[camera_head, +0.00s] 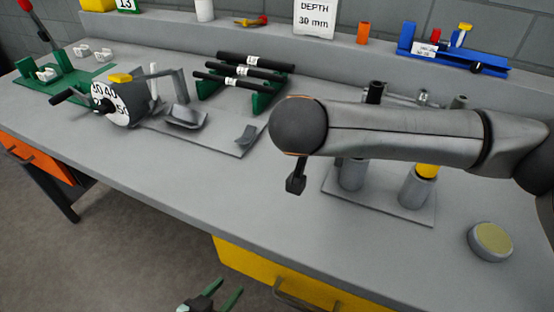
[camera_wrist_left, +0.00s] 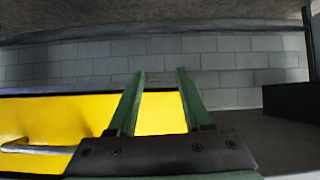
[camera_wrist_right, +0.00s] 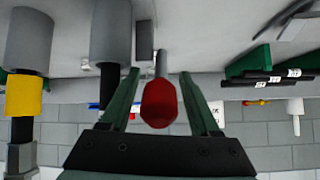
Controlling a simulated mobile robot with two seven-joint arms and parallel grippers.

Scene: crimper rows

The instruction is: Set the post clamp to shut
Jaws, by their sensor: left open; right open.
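The post clamp is partly hidden behind my right arm in the head view. Its grey base plate (camera_head: 385,203) carries two upright grey posts, one (camera_head: 352,176) with a black upper part and one (camera_head: 414,188) with a yellow band (camera_head: 427,171). In the right wrist view, which is upside down, a red grip (camera_wrist_right: 159,104) on a grey stem stands between the fingers of my right gripper (camera_wrist_right: 158,73). Those fingers are open, with gaps at both sides of the grip. My left gripper (camera_head: 225,291) is open and empty, low in front of the bench.
A dial device (camera_head: 118,102) with a crank stands at the left of the bench (camera_head: 240,190). Black rods lie on a green rack (camera_head: 263,98) at the back. A round pad (camera_head: 490,241) lies at the right. A yellow drawer (camera_wrist_left: 50,115) faces my left gripper.

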